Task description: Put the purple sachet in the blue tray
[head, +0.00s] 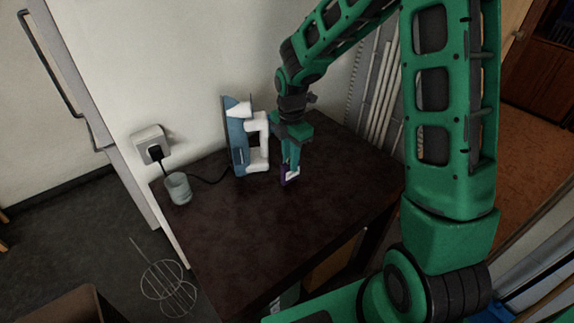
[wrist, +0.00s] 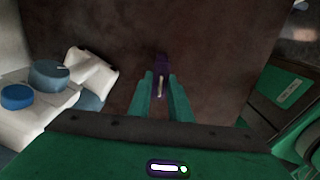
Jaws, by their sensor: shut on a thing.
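The purple sachet (wrist: 161,64) is between the fingertips of my gripper (wrist: 161,88) in the wrist view. In the head view, a small purple part of the sachet (head: 283,172) shows at my gripper (head: 290,174), which is shut on it. My gripper points down over the dark tabletop, just right of the iron. I cannot tell whether the sachet touches the table. No blue tray is clearly seen; a blue patch (head: 497,313) at the bottom right edge is too cut off to identify.
A blue and white iron (head: 240,138) stands upright close to my gripper's left. A glass (head: 178,188) stands at the table's left edge, near a wall socket (head: 152,146) with a dark cable. The front of the dark table (head: 255,240) is clear. A wire whisk-like thing (head: 168,288) lies below left.

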